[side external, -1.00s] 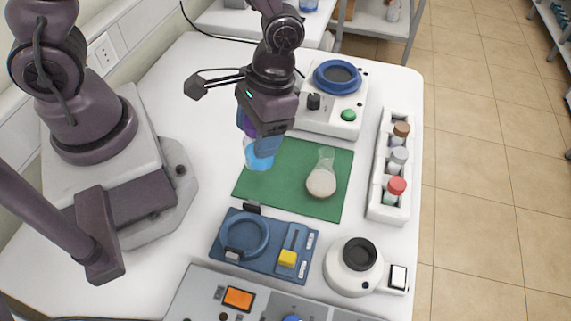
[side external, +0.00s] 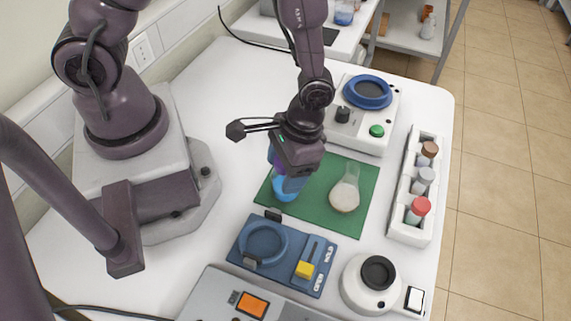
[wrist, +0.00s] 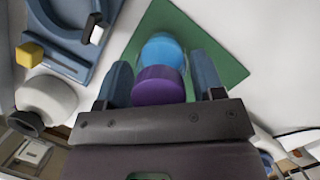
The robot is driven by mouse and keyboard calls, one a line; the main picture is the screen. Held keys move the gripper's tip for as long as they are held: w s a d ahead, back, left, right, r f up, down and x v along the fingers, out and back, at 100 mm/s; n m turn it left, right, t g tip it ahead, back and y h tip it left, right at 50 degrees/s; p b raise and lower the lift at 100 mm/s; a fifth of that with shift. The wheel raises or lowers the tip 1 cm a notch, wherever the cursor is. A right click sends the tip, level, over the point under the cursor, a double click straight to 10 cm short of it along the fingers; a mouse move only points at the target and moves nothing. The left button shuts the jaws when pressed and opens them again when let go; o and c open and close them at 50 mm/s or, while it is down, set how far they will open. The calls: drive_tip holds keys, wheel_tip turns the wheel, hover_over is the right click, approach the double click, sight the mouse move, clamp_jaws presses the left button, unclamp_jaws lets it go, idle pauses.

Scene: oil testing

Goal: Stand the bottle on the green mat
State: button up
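The bottle (side external: 285,189) has blue contents and a purple top. It is upright, over the left part of the green mat (side external: 318,208). My gripper (side external: 289,178) points down over it, with its fingers on both sides. In the wrist view the purple cap (wrist: 158,87) sits between the two blue fingers, and the blue body (wrist: 162,50) shows beyond it.
A flask (side external: 345,195) with beige contents stands on the mat, right of the bottle. A blue fixture (side external: 281,256) lies in front, a white device with a blue ring (side external: 367,92) behind. A white rack (side external: 405,228) with several capped vials is at right, a round white device (side external: 367,287) at front right.

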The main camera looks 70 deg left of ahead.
drive_tip(key=o, duration=0.3)
drive_tip(key=v, duration=1.2)
drive_tip(key=s+a+r+t, duration=0.2)
drive_tip(key=a+r+t, duration=0.1)
drive_tip(key=r, duration=0.3)
drive_tip(key=s+a+r+t, duration=0.2)
drive_tip(key=a+r, duration=0.1)
drive_tip(key=r, duration=0.3)
drive_tip(key=s+a+r+t, duration=0.2)
drive_tip(key=a+r+t, duration=0.1)
drive_tip(key=r, duration=0.3)
drive_tip(key=shift+s+a+t, duration=0.1)
drive_tip(key=shift+a+t, duration=0.2)
drive_tip(key=shift+a, duration=0.15)
